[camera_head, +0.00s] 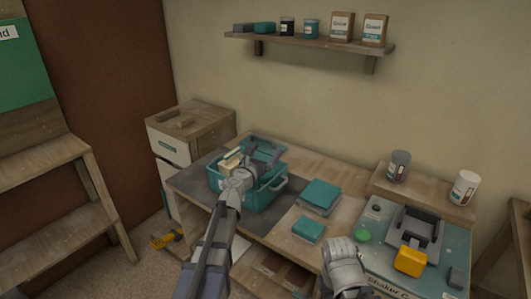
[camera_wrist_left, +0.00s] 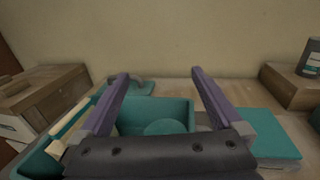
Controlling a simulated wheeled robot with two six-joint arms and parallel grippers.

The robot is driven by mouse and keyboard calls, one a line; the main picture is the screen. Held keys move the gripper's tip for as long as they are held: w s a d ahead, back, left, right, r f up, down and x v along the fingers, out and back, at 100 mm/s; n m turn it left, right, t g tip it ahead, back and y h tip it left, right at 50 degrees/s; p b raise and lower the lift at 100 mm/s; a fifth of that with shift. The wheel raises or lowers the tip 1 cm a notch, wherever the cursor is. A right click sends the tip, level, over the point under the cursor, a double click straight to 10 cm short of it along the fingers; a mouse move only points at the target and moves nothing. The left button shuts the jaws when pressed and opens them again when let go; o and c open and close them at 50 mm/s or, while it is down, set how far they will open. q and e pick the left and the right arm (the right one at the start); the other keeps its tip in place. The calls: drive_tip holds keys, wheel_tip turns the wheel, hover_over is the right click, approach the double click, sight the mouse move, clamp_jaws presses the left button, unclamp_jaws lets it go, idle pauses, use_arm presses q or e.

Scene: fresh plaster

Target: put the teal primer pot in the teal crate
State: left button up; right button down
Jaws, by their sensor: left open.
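The teal crate (camera_head: 264,197) stands on the left part of the workbench. It also shows in the left wrist view (camera_wrist_left: 181,108), below my fingers. A round teal top (camera_wrist_left: 165,127), which looks like the teal primer pot, lies inside the crate between my fingers; its lower part is hidden. My left gripper (camera_head: 262,158) is open over the crate, its fingers apart with nothing held between them. The grey wrist of my right arm is low in the head view, and I cannot make out its fingers (camera_head: 343,262).
Pale and wooden-handled items (camera_wrist_left: 72,118) stand in the crate's left side. Teal boxes (camera_head: 320,195) lie right of it. A grey pot (camera_head: 398,165) and a white pot (camera_head: 464,187) stand on a riser. A yellow-and-black device (camera_head: 410,261) sits at right. A wall shelf (camera_head: 310,42) holds pots and bags.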

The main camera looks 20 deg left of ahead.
use_arm(q)
drive_tip(key=s+a, duration=0.1)
drive_tip(key=s, duration=1.1)
drive_tip(key=shift+a, duration=0.4)
